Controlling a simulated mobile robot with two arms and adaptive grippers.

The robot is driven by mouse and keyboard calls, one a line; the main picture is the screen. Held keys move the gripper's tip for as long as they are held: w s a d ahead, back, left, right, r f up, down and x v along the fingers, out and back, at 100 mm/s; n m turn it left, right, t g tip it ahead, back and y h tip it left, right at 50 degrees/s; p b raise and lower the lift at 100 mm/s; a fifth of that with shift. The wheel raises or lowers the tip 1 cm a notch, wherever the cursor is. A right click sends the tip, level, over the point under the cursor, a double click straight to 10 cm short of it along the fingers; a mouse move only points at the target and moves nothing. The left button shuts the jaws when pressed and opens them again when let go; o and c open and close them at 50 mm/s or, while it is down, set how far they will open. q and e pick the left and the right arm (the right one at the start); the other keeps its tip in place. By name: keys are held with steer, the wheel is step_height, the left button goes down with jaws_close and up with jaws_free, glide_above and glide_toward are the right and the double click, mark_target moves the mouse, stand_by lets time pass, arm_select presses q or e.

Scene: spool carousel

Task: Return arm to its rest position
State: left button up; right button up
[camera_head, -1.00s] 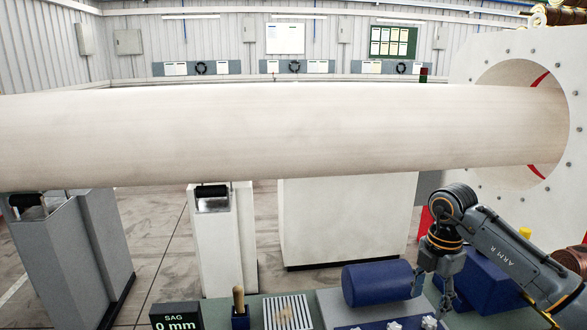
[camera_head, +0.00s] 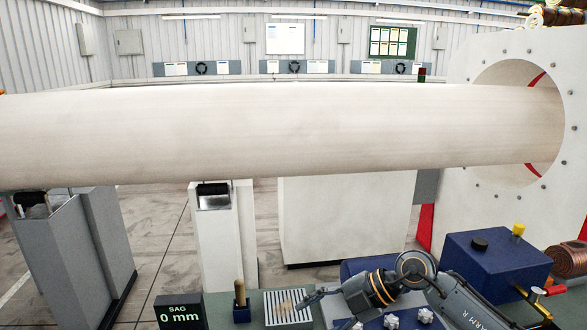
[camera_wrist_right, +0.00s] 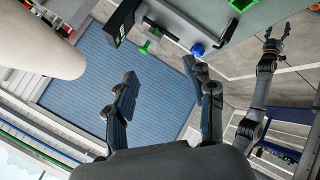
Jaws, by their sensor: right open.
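My right arm (camera_head: 455,300) comes in from the right in the head view, bent low over the bench with its forearm pointing left. Its gripper (camera_head: 309,299) is small and dark there, over the slatted tray. In the right wrist view my right gripper (camera_wrist_right: 160,92) has its two dark fingers wide apart with nothing between them. My left arm (camera_wrist_right: 262,85) shows at the right of that view, away from the right gripper. The left gripper (camera_wrist_right: 277,32) has its fingertips spread and looks empty.
A large pale roll (camera_head: 280,130) spans the head view above the bench, entering a round opening in a white plate (camera_head: 470,130). On the bench are a sag display (camera_head: 180,312), a wooden-handled tool (camera_head: 240,295), a slatted tray (camera_head: 285,318), star knobs (camera_head: 391,321) and a blue box (camera_head: 497,262).

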steer(key=s+a+r+t+y, duration=0.2)
steer(key=a+r+y, duration=0.3)
steer(key=a+y, duration=0.15)
step_height(320, 180, up, 7)
steer(key=d+m+t+y, duration=0.2)
steer(key=m+t, duration=0.6)
steer(key=t, duration=0.1)
steer(key=w+d+f+m+t+h, duration=0.2)
steer(key=d+f+m+t+h, duration=0.6)
steer(key=d+m+h, duration=0.7)
steer(key=s+d+f+m+g+h, duration=0.35)
steer(key=s+f+g+h, duration=0.2)
steer(key=f, duration=0.45)
steer(key=s+d+f+g+y, duration=0.1)
steer(key=s+f+g, duration=0.55)
steer(key=s, duration=0.55)
steer(key=s+d+f+g+y, duration=0.1)
steer(key=s+f+g, duration=0.5)
steer(key=s, duration=0.5)
step_height(320, 180, down, 34)
steer(key=s+b, duration=0.2)
steer(key=b, duration=0.4)
steer(key=s+d+f+g+b, duration=0.1)
steer(key=s+d+f+b, duration=0.2)
steer(key=s+f, duration=1.3)
step_height(320, 180, down, 4)
steer(key=shift+s+r+n+b, duration=0.15)
steer(key=shift+n+b, duration=0.3)
steer(key=shift+b, duration=0.15)
